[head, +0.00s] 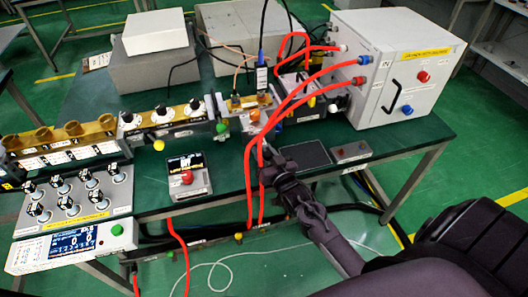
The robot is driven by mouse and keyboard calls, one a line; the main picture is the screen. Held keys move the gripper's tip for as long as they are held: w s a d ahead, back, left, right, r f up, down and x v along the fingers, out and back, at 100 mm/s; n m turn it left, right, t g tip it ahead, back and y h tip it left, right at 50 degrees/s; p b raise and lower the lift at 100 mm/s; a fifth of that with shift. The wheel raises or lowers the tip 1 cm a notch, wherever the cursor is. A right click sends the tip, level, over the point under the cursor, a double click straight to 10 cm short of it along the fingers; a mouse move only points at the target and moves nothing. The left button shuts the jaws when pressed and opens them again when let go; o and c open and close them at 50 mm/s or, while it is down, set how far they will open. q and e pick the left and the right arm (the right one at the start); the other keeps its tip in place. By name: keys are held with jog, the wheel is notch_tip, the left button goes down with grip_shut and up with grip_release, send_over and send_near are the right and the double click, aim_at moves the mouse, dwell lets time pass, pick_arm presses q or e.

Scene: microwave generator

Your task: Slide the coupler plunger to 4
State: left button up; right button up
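A short coupler-like section (236,103) of brass and white parts sits in the waveguide line at the table's middle, with cables on top. My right gripper (267,154) is at the table's front edge, just in front of this section. Red cables and its own dark links cover its fingers, so its opening and any contact are hidden. My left gripper is not in view.
Red cables (249,180) hang from the white generator box (393,65) past my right gripper. A small display box with a red knob (188,176) stands left of it. A dark flat pad (305,155) lies to its right. A multi-knob panel (75,198) is at far left.

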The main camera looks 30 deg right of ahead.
grip_shut()
jog(key=shift+s+a+p, duration=0.15)
jog(key=shift+s+p, duration=0.3)
jog(key=shift+s, duration=0.05)
jog(key=shift+o, duration=2.2)
grip_release()
jog(key=s+b, duration=0.1)
jog(key=s, duration=0.6)
jog(key=shift+s, duration=0.4)
jog(key=shift+a, duration=0.15)
